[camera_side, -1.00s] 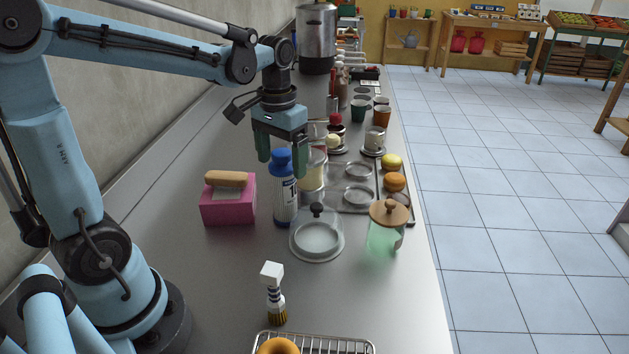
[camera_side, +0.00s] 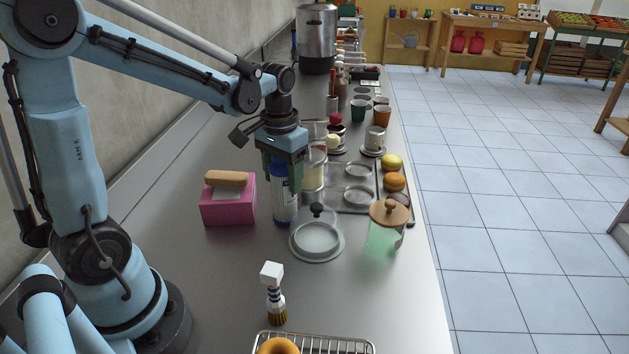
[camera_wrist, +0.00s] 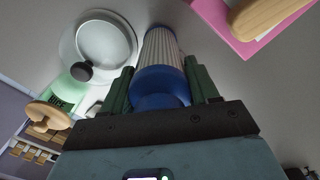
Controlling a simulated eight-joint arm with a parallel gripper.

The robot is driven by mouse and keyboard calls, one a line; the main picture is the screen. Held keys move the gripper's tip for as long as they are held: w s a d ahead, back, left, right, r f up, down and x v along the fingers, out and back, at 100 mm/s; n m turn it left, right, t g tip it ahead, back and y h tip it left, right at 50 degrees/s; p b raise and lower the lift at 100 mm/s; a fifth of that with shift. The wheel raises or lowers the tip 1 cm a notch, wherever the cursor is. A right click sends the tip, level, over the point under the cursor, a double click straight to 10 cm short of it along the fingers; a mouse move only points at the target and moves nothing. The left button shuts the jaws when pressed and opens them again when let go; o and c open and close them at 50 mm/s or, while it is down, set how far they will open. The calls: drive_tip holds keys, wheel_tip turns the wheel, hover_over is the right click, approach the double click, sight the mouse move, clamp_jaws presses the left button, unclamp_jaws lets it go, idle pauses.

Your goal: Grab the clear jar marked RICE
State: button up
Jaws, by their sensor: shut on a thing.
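My gripper (camera_side: 282,178) is lowered over a blue-capped bottle (camera_side: 285,208) with a ribbed body, upright on the steel counter. In the wrist view its green fingers (camera_wrist: 160,82) are on either side of the bottle's blue cap (camera_wrist: 160,90), shut on it. A greenish clear jar (camera_side: 384,236) with a wooden knobbed lid stands to the right, apart from the gripper. It also shows at the left in the wrist view (camera_wrist: 66,90). A clear container with pale contents (camera_side: 314,172) stands just behind the bottle, partly hidden.
A glass dome on a plate (camera_side: 316,240) stands close in front of the bottle. A white-topped brush (camera_side: 274,292) and a wire rack (camera_side: 340,347) are nearer. Trays, cups and buns crowd the right rear.

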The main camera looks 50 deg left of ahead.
drive_tip(key=c, duration=0.5)
drive_tip(key=shift+r, duration=0.15)
